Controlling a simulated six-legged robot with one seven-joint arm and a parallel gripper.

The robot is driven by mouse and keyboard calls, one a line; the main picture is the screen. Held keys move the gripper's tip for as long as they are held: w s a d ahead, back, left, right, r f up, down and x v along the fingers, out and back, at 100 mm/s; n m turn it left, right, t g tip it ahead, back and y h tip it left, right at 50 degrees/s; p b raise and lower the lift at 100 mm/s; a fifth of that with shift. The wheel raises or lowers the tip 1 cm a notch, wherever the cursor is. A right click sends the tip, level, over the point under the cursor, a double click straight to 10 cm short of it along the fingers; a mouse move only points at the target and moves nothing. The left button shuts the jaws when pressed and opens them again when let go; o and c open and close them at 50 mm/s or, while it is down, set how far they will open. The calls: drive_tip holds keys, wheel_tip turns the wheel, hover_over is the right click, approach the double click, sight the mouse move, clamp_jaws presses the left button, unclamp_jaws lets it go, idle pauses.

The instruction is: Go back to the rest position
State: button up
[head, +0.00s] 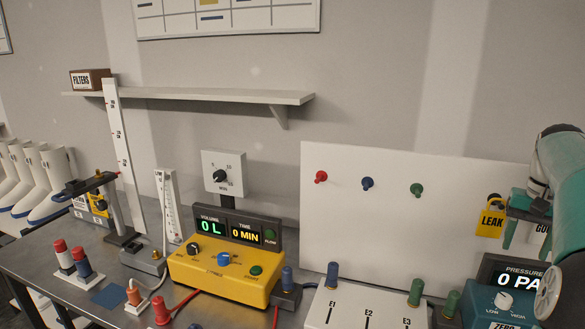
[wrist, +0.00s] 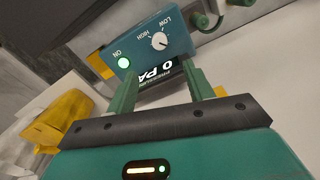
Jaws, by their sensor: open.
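My gripper (head: 530,240) hangs at the right edge of the head view, in front of the white panel and above the teal pressure meter (head: 497,302). In the wrist view, the two green fingers of my gripper (wrist: 163,80) stand apart with nothing between them. The pressure meter (wrist: 150,45) lies beyond the fingertips there, with a LOW/HIGH knob and a lit green ON light. Its display reads 0 PA in the head view. A yellow thing (wrist: 60,120) shows at the left of the wrist view.
The white panel (head: 390,235) carries red, blue and green pegs. A yellow volume and time box (head: 220,275) stands mid-bench, reading 0 L and 0 MIN. A white board (head: 350,312) marked E1, E2, E3 lies in front. A shelf (head: 200,96) runs along the wall.

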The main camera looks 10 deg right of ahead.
drive_tip(key=w+a+n+t+h, duration=0.1)
drive_tip(key=a+n, duration=0.1)
drive_tip(key=a, duration=0.9)
drive_tip(key=w+a+n+t+h, duration=0.1)
drive_tip(key=w+a+n, duration=0.1)
drive_tip(key=a, duration=0.9)
drive_tip(key=s+a+f+n+t, duration=0.1)
drive_tip(key=s+a+f, duration=0.2)
drive_tip(key=a, duration=0.3)
drive_tip(key=s+a+f+n+t+y, duration=0.1)
drive_tip(key=s+a+f+n, duration=0.1)
drive_tip(key=a, duration=0.5)
drive_tip(key=s+a+f+n+t+y, duration=0.1)
drive_tip(key=s+a+f+n, duration=0.1)
drive_tip(key=s+a, duration=0.4)
drive_tip(key=shift+a+f+t, duration=0.3)
drive_tip(key=shift+f, duration=0.6)
drive_tip(key=shift+c, duration=0.4)
